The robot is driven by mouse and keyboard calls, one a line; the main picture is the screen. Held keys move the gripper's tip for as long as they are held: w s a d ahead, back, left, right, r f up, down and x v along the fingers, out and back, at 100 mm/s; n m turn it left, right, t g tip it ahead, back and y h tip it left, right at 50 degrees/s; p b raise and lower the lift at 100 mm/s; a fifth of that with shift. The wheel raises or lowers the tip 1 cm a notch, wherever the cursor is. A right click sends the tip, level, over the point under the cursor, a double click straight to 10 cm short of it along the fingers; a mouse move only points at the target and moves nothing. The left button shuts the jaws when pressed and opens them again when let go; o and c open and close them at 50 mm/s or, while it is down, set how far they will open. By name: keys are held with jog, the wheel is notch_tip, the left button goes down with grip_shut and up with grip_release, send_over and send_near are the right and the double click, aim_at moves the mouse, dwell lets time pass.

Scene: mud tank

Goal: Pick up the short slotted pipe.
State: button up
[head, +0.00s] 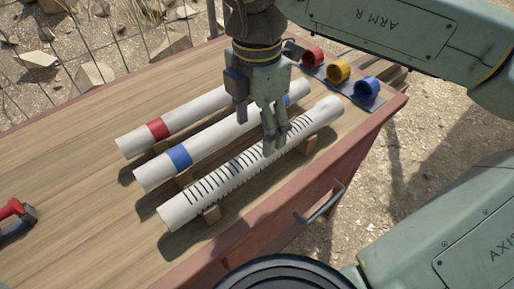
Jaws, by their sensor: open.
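One slotted pipe (225,177) shows, pale grey with a row of black slots along it. It is the front one of three pipes lying side by side and rests on small wooden blocks on the table. It looks about as long as the others, so I cannot see that it is short. My gripper (260,128) points down with its fingers apart and nothing visible between them. In the picture its right-hand fingers cover part of the slotted pipe's middle, and its left finger overlaps the blue-banded pipe. I cannot tell how far above the pipe the tips are.
Behind lie a blue-banded pipe (208,146) and a red-banded pipe (184,119). Red (313,57), yellow (339,70) and blue (366,89) rings stand at the back right. A red-handled tool (12,212) is at the left edge. The left tabletop (75,150) is mostly clear.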

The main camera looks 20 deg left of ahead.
aim_at(258, 150)
notch_tip(258, 150, down, 3)
jog(key=shift+s+f, duration=0.1)
jog(key=shift+f+p, duration=1.05)
jog(key=shift+f, duration=1.65)
jog(key=shift+c, duration=0.6)
jog(key=shift+w, duration=0.2)
grip_shut()
